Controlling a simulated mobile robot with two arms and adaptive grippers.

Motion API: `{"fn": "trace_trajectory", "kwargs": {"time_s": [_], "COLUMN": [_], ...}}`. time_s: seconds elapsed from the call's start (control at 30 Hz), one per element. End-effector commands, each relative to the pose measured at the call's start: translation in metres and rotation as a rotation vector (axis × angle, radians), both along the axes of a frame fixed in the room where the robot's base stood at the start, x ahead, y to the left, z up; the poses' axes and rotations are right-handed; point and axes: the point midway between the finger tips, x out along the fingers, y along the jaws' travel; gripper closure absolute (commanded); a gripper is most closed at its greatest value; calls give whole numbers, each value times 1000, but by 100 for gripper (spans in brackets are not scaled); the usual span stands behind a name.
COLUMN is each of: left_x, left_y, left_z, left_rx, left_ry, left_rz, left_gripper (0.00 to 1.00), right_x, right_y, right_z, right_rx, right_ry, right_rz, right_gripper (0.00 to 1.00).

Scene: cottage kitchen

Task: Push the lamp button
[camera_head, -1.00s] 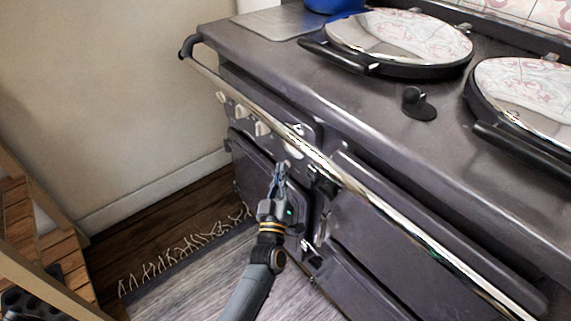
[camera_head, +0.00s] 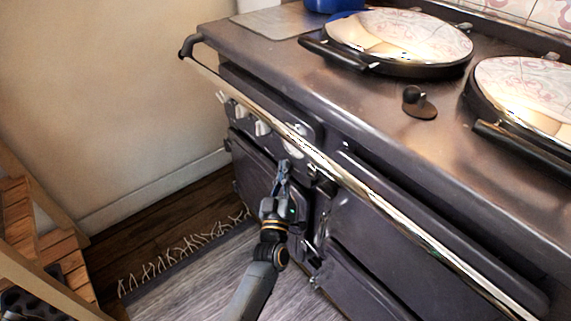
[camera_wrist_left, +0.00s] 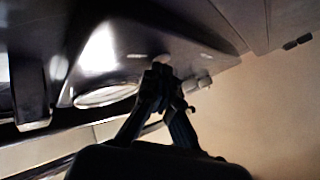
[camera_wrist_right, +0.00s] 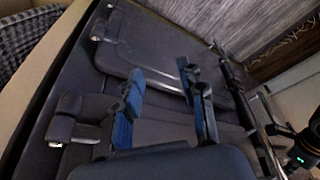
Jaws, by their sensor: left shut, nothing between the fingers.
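The dark range cooker (camera_head: 300,70) has a front control panel with pale knobs (camera_head: 262,128) and a round dial (camera_head: 293,150) under its chrome rail. I cannot clearly make out a separate lamp button; the left gripper covers the small area below the dial. My left gripper (camera_head: 284,168) is shut and empty, its tips at or very near the panel just below the dial. In the left wrist view its closed tips (camera_wrist_left: 160,72) reach the panel beside the dial (camera_wrist_left: 106,95); contact is not certain. My right gripper (camera_wrist_right: 160,68) is open and empty, in front of the cooker's dark doors.
The chrome rail (camera_head: 345,178) runs along the cooker front, above my left gripper. Two round lids (camera_head: 400,38) and a blue pot (camera_head: 333,5) are on top. A wooden rack (camera_head: 40,235) stands at left. A fringed rug (camera_head: 190,270) lies on the floor.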

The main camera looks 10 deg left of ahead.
Motion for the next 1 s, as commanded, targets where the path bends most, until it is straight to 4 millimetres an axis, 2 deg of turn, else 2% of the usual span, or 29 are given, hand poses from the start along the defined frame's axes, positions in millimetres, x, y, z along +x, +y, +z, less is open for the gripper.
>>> {"fn": "trace_trajectory", "kwargs": {"time_s": [0.47, 0.8, 1.0], "left_x": [-2, -7, -7], "left_y": [1, 4, 5], "left_z": [1, 1, 0], "left_rx": [2, 1, 0], "left_ry": [0, -1, 0], "left_rz": [-2, -2, -1], "left_gripper": [100, 100, 100], "right_x": [0, 4, 9], "right_y": [0, 0, 0], "right_z": [-2, -24, -21], "right_rx": [0, -5, -3], "right_ry": [1, 20, 8], "right_rz": [0, 0, 1], "right_gripper": [60, 60, 60]}}
